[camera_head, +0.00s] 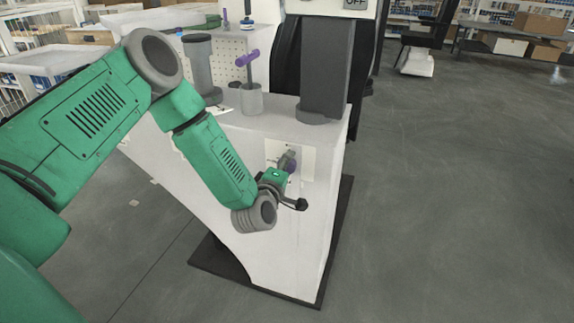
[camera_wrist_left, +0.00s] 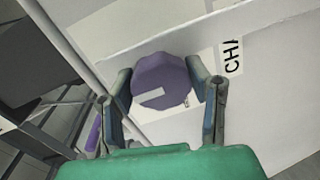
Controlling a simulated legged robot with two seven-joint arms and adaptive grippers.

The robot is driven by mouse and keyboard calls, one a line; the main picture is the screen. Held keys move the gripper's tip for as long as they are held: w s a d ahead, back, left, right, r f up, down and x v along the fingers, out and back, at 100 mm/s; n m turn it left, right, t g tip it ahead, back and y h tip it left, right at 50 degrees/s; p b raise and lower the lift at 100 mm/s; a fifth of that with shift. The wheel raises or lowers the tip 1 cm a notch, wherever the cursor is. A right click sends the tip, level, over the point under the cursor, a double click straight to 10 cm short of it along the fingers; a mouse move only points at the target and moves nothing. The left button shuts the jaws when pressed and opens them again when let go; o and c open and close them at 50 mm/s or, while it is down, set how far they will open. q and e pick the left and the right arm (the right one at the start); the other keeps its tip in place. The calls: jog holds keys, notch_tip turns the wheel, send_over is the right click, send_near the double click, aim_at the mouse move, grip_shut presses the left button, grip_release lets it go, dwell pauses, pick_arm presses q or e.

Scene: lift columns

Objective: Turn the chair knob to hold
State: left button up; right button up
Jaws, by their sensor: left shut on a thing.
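The purple chair knob (camera_wrist_left: 160,84) sits on a pale panel and fills the middle of the left wrist view, with a light pointer mark on its face. A label starting "CHA" (camera_wrist_left: 231,52) is beside it. In the head view the knob (camera_head: 290,165) shows partly behind my gripper, on the plate on the front of the white machine (camera_head: 302,226). My left gripper (camera_wrist_left: 162,88) has a finger on each side of the knob and is shut on it. It also shows in the head view (camera_head: 284,167). The hold marking cannot be read. My right gripper is not in view.
A purple-handled lever (camera_head: 248,60) stands in a grey cup on top of the machine. Dark grey columns (camera_head: 326,70) rise behind it. A black base plate (camera_head: 338,215) edges the machine's foot. The floor to the right is clear.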

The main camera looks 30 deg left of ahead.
pick_arm(q)
jog(key=shift+s+d+f, duration=0.15)
jog(key=shift+s+f, duration=0.05)
jog(key=shift+f, duration=0.15)
jog(key=o, duration=1.2)
jog(key=shift+c, duration=0.2)
jog(key=shift+w, duration=0.15)
jog(key=shift+r, duration=0.15)
jog(key=f+v, duration=0.1)
jog(key=v, duration=1.1)
jog(key=shift+r, duration=0.35)
